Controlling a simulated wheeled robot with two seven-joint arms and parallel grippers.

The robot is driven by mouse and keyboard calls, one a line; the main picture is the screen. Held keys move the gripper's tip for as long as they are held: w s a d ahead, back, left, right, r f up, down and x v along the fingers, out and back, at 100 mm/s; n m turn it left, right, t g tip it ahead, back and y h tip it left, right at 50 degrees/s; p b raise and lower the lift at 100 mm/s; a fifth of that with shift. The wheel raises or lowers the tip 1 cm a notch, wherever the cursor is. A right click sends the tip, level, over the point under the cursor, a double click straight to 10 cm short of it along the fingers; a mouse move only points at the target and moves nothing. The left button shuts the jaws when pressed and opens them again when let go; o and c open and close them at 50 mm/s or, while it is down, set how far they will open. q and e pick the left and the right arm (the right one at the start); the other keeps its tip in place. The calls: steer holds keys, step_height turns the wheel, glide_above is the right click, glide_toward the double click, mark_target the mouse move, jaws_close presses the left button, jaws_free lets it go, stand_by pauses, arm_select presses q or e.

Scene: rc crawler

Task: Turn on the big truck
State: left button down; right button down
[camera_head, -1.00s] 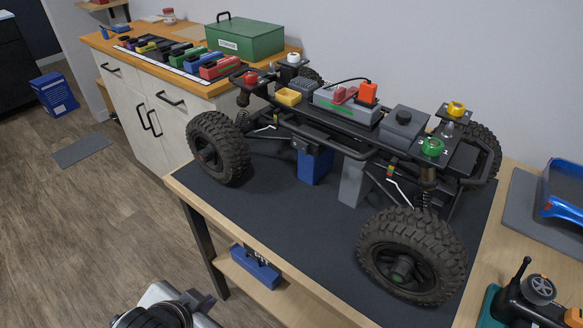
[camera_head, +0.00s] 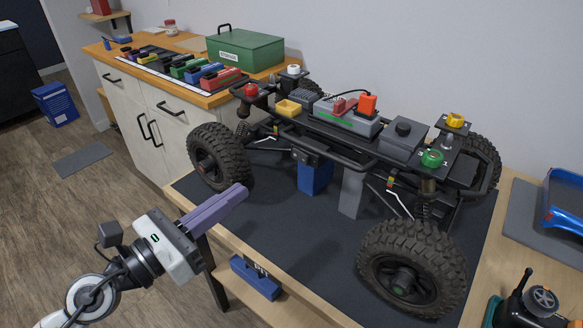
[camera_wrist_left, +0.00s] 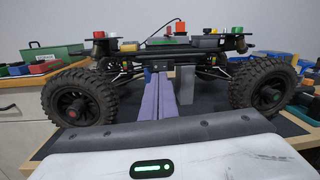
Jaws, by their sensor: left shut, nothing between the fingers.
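The big truck (camera_head: 330,125) is a bare black crawler chassis with large knobby tires, held up on a blue and a grey stand on a dark mat. On its deck sits a grey box with an orange block (camera_head: 367,104) and a red part (camera_head: 342,106). Red, white, yellow and green round caps sit at its corners. It also shows side-on in the left wrist view (camera_wrist_left: 170,52). My left gripper (camera_head: 240,192), with long purple fingers, is shut and empty over the table's front edge, apart from the truck and pointing toward it. My right gripper is out of view.
The table's mat (camera_head: 290,235) is clear in front of the truck. A blue body shell (camera_head: 565,208) and a small dark vehicle (camera_head: 530,305) are at the right. A green box (camera_head: 245,52) and several colored blocks stand on the left cabinet.

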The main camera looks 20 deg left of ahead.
mark_target(305, 161)
arm_select(q)
steer(key=shift+s+d+f+m+g+h, duration=0.1)
steer(key=shift+d+f+m+g+h, duration=0.2)
steer(key=shift+f+m+g, duration=0.45)
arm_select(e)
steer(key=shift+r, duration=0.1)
arm_select(q)
steer(key=shift+r+t, duration=0.15)
steer(key=shift+t, duration=0.1)
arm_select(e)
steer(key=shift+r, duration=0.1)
